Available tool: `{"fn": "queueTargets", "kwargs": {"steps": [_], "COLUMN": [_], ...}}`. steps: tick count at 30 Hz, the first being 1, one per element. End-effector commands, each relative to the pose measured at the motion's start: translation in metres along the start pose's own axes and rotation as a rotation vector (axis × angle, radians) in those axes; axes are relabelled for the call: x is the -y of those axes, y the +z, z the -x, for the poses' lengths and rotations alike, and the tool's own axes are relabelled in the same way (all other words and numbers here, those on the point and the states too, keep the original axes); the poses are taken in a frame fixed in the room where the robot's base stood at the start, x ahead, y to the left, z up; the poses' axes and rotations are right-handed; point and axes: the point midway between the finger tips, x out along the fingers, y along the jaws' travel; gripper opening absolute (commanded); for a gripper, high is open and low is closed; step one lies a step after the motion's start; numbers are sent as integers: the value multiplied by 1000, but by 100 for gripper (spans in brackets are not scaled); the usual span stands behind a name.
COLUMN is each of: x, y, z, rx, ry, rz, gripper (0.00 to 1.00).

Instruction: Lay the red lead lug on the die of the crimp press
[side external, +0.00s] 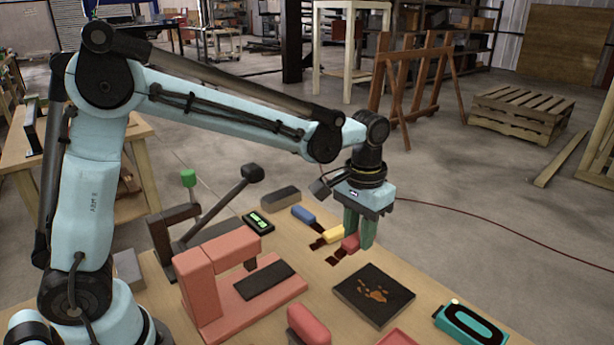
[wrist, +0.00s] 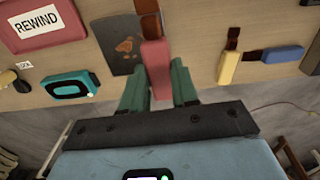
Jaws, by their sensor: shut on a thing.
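My gripper (side external: 359,242) has green fingers shut on the red lead lug (side external: 350,243). The wrist view shows the red lug (wrist: 155,62) between the fingers, its dark brown strip pointing away from my gripper. The lug is at or just above the bench; I cannot tell whether it touches. A salmon-red C-shaped press (side external: 201,296) with a dark flat plate (side external: 264,280) stands left of my gripper. Behind it is a dark lever device (side external: 178,232) with green and black knobs. I cannot tell for sure which is the crimp press, and I cannot make out a die.
A yellow lug (side external: 333,233) and a blue lug (side external: 303,214) lie behind the red one. A dark stained plate (side external: 352,291) lies in front. A small green display (side external: 258,222), a teal device (side external: 467,325) and a red tray labelled REWIND (wrist: 62,40) are also on the bench.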

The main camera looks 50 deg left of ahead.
Motion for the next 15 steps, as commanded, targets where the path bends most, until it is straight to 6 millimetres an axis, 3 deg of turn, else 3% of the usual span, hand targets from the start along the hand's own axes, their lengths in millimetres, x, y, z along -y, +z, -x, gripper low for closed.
{"fn": "queueTargets", "kwargs": {"steps": [1,6,10,15], "x": [20,71,96,106], "y": [2,11,19,24], "z": [-4,-16,-23,-27], "rx": [0,0,0,0], "ry": [0,0,0,0], "rz": [7,-6,-16,-23], "gripper": [0,0,0,0]}}
